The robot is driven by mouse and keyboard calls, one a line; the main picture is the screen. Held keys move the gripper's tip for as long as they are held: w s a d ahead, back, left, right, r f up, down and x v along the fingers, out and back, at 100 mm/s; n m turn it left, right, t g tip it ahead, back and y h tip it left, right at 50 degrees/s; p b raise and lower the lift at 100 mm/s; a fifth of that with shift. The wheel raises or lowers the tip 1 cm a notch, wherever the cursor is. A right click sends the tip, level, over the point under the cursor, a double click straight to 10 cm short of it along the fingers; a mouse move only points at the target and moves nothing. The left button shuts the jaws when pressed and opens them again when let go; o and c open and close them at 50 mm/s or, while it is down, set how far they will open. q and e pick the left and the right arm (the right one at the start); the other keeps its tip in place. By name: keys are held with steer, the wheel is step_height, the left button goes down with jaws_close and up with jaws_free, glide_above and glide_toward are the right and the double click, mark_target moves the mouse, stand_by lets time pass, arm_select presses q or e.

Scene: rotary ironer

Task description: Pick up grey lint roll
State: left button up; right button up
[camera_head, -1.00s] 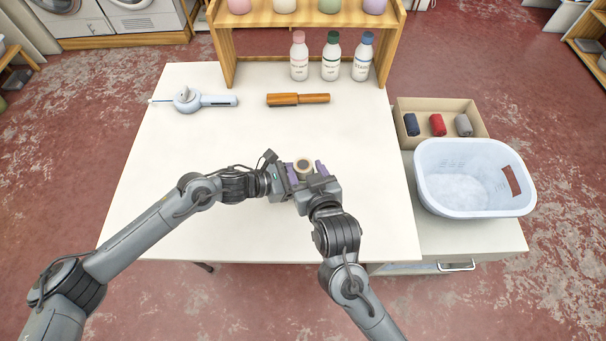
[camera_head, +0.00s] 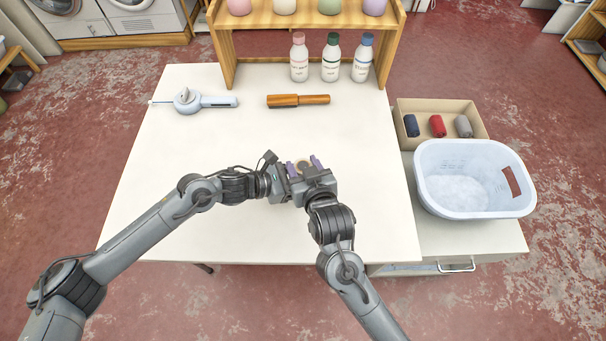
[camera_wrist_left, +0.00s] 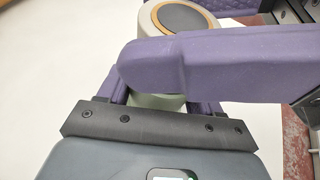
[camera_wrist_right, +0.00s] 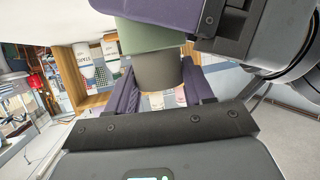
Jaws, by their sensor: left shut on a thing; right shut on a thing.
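A grey roll (camera_head: 463,125) lies at the right end of a cardboard box, beside a red roll (camera_head: 437,125) and a dark blue roll (camera_head: 411,125). Both grippers are together over the table's middle, away from the box. My left gripper (camera_head: 291,172) and right gripper (camera_head: 307,168) are shut on one round object (camera_head: 302,164). In the left wrist view the round object (camera_wrist_left: 178,20) has a pale rim, a tan ring and a dark centre. The right wrist view shows its green band and dark grey end (camera_wrist_right: 158,70). Purple fingers hide much of it.
The box (camera_head: 440,104) sits behind a white basket (camera_head: 430,190) on the side cabinet. A wooden-handled tool (camera_head: 298,100) and a pale blue tool (camera_head: 205,101) lie at the back of the white table (camera_head: 180,150). Bottles (camera_head: 330,60) stand by the shelf. The table's front is clear.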

steer(key=shift+r, duration=0.1)
step_height(320, 180, up, 10)
steer(key=shift+f, duration=0.1)
arm_select(q)
steer(key=o, duration=1.2)
steer(key=shift+o, duration=0.2)
